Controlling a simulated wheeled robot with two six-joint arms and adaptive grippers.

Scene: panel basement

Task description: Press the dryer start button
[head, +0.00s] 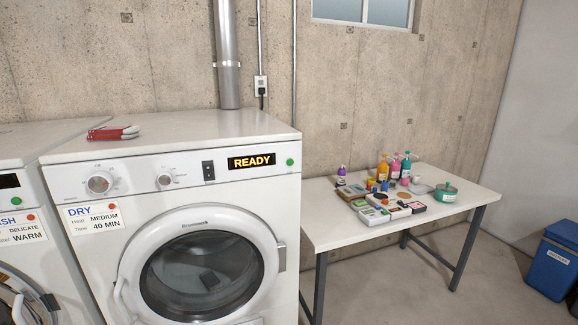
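The dryer (75,255) is a white front-loader with a round glass door (204,270), which looks closed. Its display (251,161) reads READY in orange letters. A round green button (290,162) sits at the right end of the panel, right of the display. A black switch (208,170) and two round knobs, the left knob (99,182) and the right knob (166,179), are also on the panel. A label (93,217) reads DRY, Heat MEDIUM, Time 40 MIN. Neither of my grippers is in view.
A red-handled tool (113,132) lies on the dryer top. A second machine (22,207) with a WARM label stands at the left. A white table (335,230) with bottles and small boxes stands at the right. A blue bin (553,262) is at the far right.

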